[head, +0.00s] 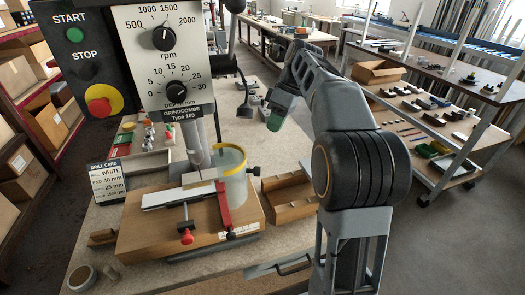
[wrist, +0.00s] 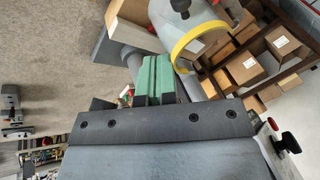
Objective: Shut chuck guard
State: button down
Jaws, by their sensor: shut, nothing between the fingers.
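The chuck guard (head: 232,181) is a clear cylinder with a yellow rim, at the right of the drill's chuck (head: 197,158) in the head view. A black knob (head: 254,171) sticks out at its right side. In the wrist view the guard (wrist: 218,22) and its yellow rim lie beyond the fingers, to the upper right, with the black knob (wrist: 181,5) at the top. My gripper (head: 280,112) has green fingers, which also show in the wrist view (wrist: 154,78). It is shut and empty, above and right of the guard, apparently not touching it.
The drill head with its control panel (head: 150,60) stands at the left. A wooden board (head: 150,229) with a white workpiece (head: 178,196) and red-tipped clamp lies below the chuck. A wooden tray (head: 288,199) is right of the guard. A drill card (head: 108,182) stands at the left.

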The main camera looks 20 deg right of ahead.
jog(key=s+a+f+n+y, duration=0.1)
jog(key=a+f, duration=0.3)
jog(key=f, duration=0.5)
jog(key=shift+s+a+n+g, duration=0.15)
jog(key=shift+s+n+g, duration=0.35)
jog(key=shift+n, duration=0.3)
jog(key=shift+s, duration=0.1)
